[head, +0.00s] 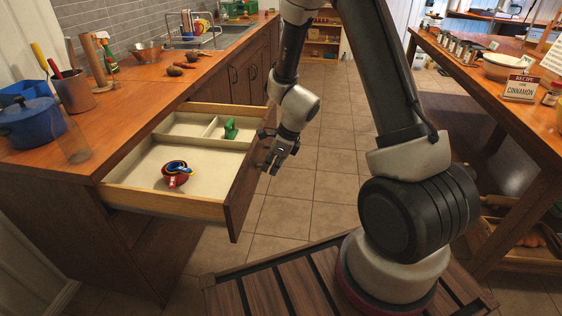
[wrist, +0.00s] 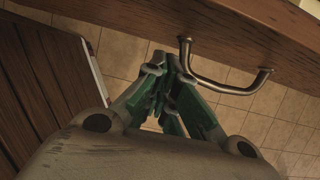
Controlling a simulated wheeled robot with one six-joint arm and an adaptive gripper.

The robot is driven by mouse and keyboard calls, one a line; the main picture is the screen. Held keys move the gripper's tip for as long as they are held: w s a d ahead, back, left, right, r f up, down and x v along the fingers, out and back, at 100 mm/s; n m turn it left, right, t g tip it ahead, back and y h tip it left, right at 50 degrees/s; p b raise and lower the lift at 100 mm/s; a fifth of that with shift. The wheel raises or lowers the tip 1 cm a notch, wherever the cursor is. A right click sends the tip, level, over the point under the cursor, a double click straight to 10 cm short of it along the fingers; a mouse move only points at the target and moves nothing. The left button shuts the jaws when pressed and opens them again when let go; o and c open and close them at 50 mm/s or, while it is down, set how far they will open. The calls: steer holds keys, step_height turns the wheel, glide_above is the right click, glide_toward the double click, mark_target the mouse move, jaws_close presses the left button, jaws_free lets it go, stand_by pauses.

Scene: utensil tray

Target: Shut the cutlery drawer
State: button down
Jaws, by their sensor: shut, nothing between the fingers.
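The cutlery drawer (head: 246,181) stands pulled out from the wooden counter cabinet in the head view. Its cream inside shows two smaller compartments at the back and a large one in front. A nested set of red, blue and yellow measuring cups (head: 175,173) lies in the large compartment. A green item (head: 230,130) lies in a back compartment. My gripper (head: 270,170) is outside the drawer, close to its front panel. In the wrist view my gripper (wrist: 172,75) is shut and empty beside the metal drawer handle (wrist: 225,85); whether it touches is unclear.
The counter (head: 140,85) holds a blue pot (head: 32,125), a utensil crock (head: 72,92) and a metal bowl (head: 146,50). A wooden table (head: 480,75) stands at the right. Open tiled floor (head: 315,160) lies between.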

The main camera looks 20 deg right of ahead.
steer(key=shift+w+a, duration=0.45)
steer(key=shift+a, duration=0.2)
steer(key=shift+a, duration=0.15)
